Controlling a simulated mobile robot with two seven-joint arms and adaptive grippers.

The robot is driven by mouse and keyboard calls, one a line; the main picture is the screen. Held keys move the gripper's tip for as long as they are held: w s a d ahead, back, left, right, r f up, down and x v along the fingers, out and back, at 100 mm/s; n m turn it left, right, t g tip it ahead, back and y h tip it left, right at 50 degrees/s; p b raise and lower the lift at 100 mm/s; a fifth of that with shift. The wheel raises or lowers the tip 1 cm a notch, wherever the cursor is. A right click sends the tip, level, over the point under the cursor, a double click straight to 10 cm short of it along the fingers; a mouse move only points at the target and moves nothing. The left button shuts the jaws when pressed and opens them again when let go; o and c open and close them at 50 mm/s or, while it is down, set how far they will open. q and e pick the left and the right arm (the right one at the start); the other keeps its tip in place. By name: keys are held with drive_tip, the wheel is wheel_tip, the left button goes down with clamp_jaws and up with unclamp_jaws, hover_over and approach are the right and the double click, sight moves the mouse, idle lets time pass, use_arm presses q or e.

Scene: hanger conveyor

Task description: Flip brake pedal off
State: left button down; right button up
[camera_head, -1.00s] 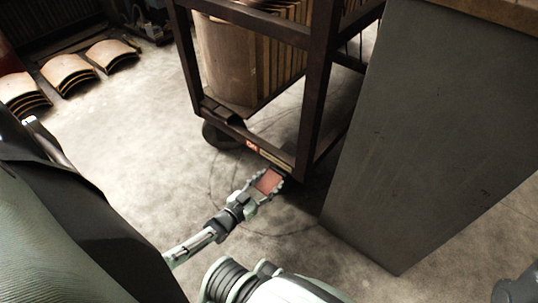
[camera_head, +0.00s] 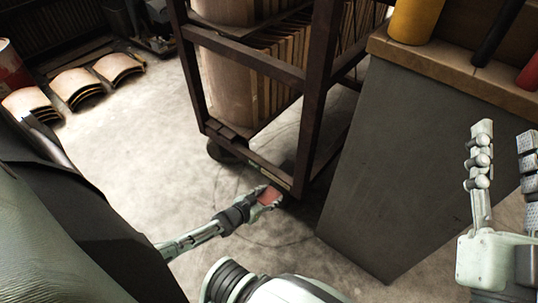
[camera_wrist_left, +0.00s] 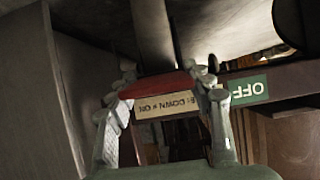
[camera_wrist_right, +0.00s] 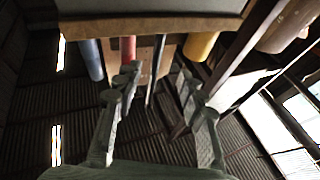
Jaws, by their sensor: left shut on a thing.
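The red brake pedal (camera_head: 270,196) sits low at the near corner of the dark cart frame. My left gripper (camera_head: 265,194) is at the pedal, with its fingers shut on it. In the left wrist view, the red pedal (camera_wrist_left: 156,86) lies between the two fingers of my left gripper (camera_wrist_left: 168,88). A green OFF label (camera_wrist_left: 248,90) shows right of the pedal on the cart rail, and a tan label with "DOWN = ON" (camera_wrist_left: 166,105) is just below it. My right gripper (camera_head: 504,150) is raised at the right, open and empty, with fingers upward.
The dark cart frame (camera_head: 312,110) carries curved wooden panels and has a caster (camera_head: 220,152) below. A grey cabinet (camera_head: 400,170) stands close to its right, with a yellow cylinder (camera_head: 416,20) on top. Curved panels (camera_head: 76,86) lie at the left.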

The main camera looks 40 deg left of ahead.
use_arm(q)
drive_tip(key=shift+r+g+p, duration=0.35)
drive_tip(key=shift+g+p, duration=0.15)
drive_tip(key=shift+p, duration=0.7)
drive_tip(key=shift+g, duration=0.3)
use_arm(e)
drive_tip(key=d+f+g+h, duration=0.2)
drive_tip(key=d+f+g, duration=0.1)
drive_tip(key=f, duration=0.4)
drive_tip(key=w+d+f+g+h, duration=0.1)
drive_tip(key=d+f+g+h, duration=0.1)
drive_tip(key=f, duration=0.5)
drive_tip(key=shift+w+d+f+g+h, duration=0.25)
drive_tip(key=shift+d+g, duration=0.2)
drive_tip(key=shift+g, duration=0.65)
use_arm(q)
drive_tip(key=c, duration=0.6)
unclamp_jaws()
drive_tip(key=shift+c, duration=0.2)
use_arm(e)
drive_tip(key=shift+r, duration=0.1)
use_arm(q)
drive_tip(key=v, duration=1.2)
